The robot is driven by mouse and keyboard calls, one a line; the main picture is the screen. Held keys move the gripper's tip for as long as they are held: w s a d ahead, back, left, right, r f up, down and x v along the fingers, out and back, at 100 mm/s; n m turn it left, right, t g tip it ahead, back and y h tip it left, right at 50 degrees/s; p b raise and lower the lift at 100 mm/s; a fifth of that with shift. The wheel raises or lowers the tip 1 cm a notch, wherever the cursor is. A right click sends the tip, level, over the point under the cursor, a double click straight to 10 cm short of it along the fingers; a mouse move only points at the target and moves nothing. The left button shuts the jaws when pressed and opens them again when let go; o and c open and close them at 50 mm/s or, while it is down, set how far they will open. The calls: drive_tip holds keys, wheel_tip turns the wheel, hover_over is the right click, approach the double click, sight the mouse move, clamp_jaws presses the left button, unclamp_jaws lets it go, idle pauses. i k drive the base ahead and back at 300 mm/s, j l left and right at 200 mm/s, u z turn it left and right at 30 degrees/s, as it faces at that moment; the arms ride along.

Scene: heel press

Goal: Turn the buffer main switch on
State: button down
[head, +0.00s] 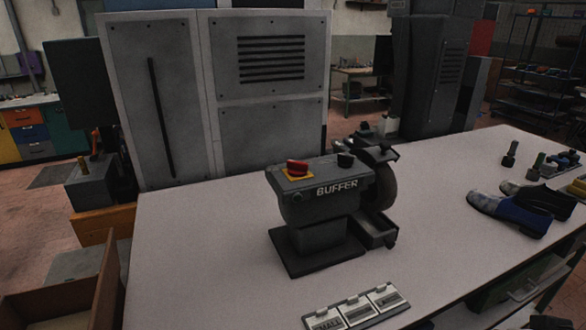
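The grey buffer (320,195), marked "BUFFER" on its front, stands on the light workbench (200,250). A red rotary switch (297,167) on a yellow plate (299,175) sits on top of its housing, at the left; it looks like the main switch. Its exact setting is too small to tell. A black knob (345,159) sits to its right on the same top face. The dark buffing wheel (384,185) is on the right side of the machine; I cannot tell whether it turns. My gripper does not show clearly in this view.
Three labelled plates (356,306) lie at the bench's front edge. Dark shoes (510,212) and several small upright tools lie at the right. A large grey cabinet (215,90) stands behind the bench. An open brown box (60,300) is at the lower left. The bench left of the buffer is clear.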

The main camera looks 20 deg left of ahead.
sight(295, 168)
drive_tip(key=j+u, duration=0.1)
drive_tip(key=u, duration=0.8)
drive_tip(key=k+j, duration=0.05)
